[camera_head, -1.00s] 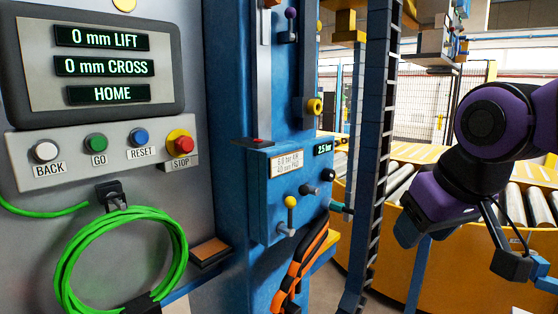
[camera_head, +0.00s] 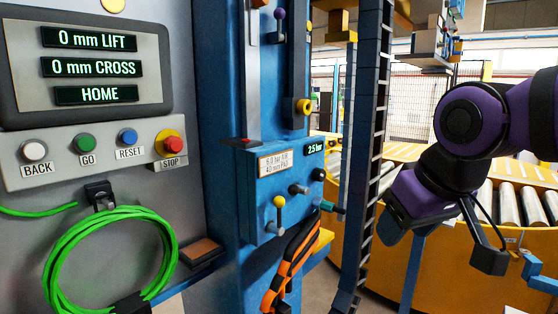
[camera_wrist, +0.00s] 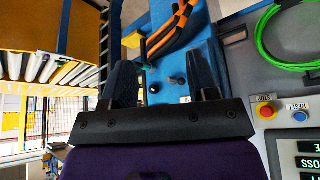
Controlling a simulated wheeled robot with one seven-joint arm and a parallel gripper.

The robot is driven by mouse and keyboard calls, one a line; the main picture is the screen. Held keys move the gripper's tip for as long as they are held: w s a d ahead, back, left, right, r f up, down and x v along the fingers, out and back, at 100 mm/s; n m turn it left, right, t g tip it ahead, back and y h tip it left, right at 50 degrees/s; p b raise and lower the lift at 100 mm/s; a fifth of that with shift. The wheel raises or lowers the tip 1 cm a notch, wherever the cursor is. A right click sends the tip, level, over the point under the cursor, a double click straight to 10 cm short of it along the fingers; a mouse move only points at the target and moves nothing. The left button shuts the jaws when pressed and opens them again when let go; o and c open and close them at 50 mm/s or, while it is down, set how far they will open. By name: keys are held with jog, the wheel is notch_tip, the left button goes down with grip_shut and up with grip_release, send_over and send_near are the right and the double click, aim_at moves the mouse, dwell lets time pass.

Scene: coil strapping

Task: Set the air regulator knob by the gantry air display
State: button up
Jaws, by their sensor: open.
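The gantry air display (camera_head: 315,148) is a small dark screen reading 2.5 bar, on the blue panel of the column. Just below it sits a dark round knob (camera_head: 318,174), and lower left a grey knob (camera_head: 299,189); no marking shows which is the regulator. In the wrist view the dark knob (camera_wrist: 153,88) and the grey knob (camera_wrist: 178,82) appear beyond and between my fingers. My gripper (camera_wrist: 162,65) is open and empty, apart from both knobs. In the head view my gripper is right of the panel, its fingers hard to make out.
A yellow-tipped lever (camera_head: 279,202) and orange hoses (camera_head: 291,258) are near the knobs. A blue rack post (camera_head: 365,150) stands between the panel and my arm. The control box with its red stop button (camera_head: 172,145) and a green cable coil (camera_head: 110,258) are left. A roller conveyor (camera_head: 508,203) lies behind.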

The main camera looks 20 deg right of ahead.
jog(key=shift+o, duration=1.1)
jog(key=w+a+f+m+g+y, duration=0.2)
jog(key=w+a+m+y, duration=0.3)
jog(key=w, duration=0.4)
jog(key=m+t+y, duration=0.4)
jog(key=m+t, duration=0.8)
jog(key=m, duration=0.5)
send_near(324, 177)
jog(key=x, duration=1)
jog(key=shift+w+a, duration=0.15)
jog(key=shift+a, duration=0.05)
